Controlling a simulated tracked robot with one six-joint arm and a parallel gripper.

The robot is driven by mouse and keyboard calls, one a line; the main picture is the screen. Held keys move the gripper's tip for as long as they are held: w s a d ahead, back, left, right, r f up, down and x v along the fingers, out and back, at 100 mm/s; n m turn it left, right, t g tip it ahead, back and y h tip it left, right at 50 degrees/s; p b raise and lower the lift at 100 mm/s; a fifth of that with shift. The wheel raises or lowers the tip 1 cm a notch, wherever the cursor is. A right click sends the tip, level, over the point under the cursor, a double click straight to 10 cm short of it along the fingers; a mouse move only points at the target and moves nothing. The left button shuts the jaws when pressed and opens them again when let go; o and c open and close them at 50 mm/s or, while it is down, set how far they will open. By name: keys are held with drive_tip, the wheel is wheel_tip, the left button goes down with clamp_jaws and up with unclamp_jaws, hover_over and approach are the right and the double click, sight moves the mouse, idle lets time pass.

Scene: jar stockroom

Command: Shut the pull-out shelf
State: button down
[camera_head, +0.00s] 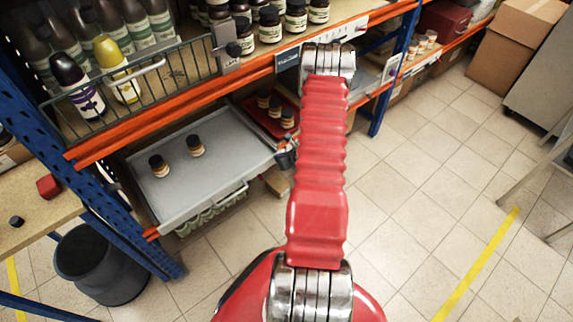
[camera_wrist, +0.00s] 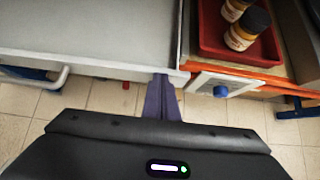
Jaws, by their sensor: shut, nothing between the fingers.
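The pull-out shelf (camera_head: 215,160) is a light grey tray on the lower level of the rack. It sticks out toward the front, with two dark-lidded jars (camera_head: 195,146) standing on it. Its pale bar handle (camera_head: 232,193) is on the front edge. In the wrist view, the shelf (camera_wrist: 85,30) fills the upper left and its handle (camera_wrist: 40,78) shows at the far left. My gripper (camera_wrist: 163,90) is shut and empty, its fingertips at the right end of the shelf's front edge. I cannot tell whether they touch it. In the head view my arm hides part of the area.
A red tray (camera_wrist: 225,40) with jars sits right of the shelf, beside an orange rack beam (camera_wrist: 250,72) and a panel with a blue knob (camera_wrist: 221,91). A wire basket (camera_head: 140,85) with bottles is above. A dark bin (camera_head: 95,265) stands lower left. Tiled floor is open at right.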

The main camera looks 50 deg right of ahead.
sight(273, 150)
drive_tip(key=w, duration=0.2)
drive_tip(key=w+d, duration=0.1)
drive_tip(key=w, duration=0.1)
drive_tip(key=shift+w, duration=0.25)
drive_tip(key=shift+s+a, duration=0.15)
drive_tip(key=shift+s, duration=0.4)
drive_tip(key=s+f+v, duration=0.1)
drive_tip(key=v, duration=1.1)
drive_tip(key=shift+s+a+f, duration=0.15)
drive_tip(key=shift+s+f, duration=0.15)
drive_tip(key=shift+s, duration=0.1)
drive_tip(key=shift+w+a, duration=0.1)
